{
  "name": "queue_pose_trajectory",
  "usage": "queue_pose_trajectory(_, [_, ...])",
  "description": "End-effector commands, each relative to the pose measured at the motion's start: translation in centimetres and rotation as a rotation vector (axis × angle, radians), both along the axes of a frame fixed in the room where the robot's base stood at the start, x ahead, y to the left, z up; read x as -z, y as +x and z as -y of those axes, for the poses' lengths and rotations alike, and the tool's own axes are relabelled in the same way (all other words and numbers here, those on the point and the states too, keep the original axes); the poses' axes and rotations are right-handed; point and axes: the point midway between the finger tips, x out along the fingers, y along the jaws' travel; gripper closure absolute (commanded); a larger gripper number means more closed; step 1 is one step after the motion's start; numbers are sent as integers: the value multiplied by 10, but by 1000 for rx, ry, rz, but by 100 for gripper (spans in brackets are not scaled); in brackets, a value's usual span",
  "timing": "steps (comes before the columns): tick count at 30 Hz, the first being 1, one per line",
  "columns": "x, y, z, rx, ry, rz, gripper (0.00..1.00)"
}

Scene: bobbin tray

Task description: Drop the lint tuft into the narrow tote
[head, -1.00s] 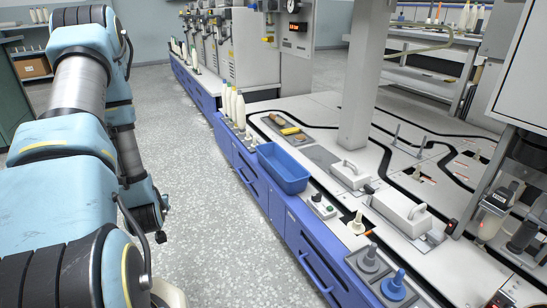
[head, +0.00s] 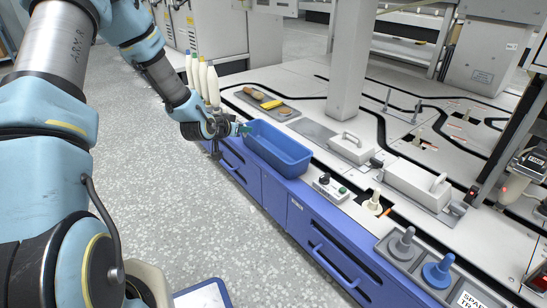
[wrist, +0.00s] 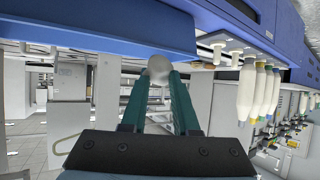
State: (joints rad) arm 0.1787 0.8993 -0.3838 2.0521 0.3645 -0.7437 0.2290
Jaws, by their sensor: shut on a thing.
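My gripper (head: 243,129) is at the near left rim of the blue open tote (head: 283,160), which is long and narrow and stands at the bench's front edge. In the wrist view, the teal fingers of my gripper (wrist: 159,80) are closed on a small whitish lint tuft (wrist: 159,66) at their tips. A blue wall, which looks like the tote (wrist: 80,35), fills the upper left just past the tuft. In the head view the tuft cannot be made out at the fingertips. The inside of the tote that shows looks empty.
Several cream bobbins (head: 213,84) stand just left of the tote. A grey tray (head: 268,103) with yellow and brown pieces lies behind it. A switch box (head: 329,188) sits to its right. A pale column (head: 352,60) rises behind. The floor (head: 140,180) before the bench is clear.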

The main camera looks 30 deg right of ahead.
Motion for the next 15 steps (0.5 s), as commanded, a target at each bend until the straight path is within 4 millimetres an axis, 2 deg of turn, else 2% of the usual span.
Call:
queue_pose_trajectory(1, [-3,-4,23,58,-3,6,100])
queue_pose_trajectory(3, [-11,-11,49,132,-4,4,100])
queue_pose_trajectory(6, [-22,-20,76,213,-3,2,100])
queue_pose_trajectory(10, [-30,-28,95,270,-2,0,100])
queue_pose_trajectory(15, [-27,-30,100,286,1,-2,100])
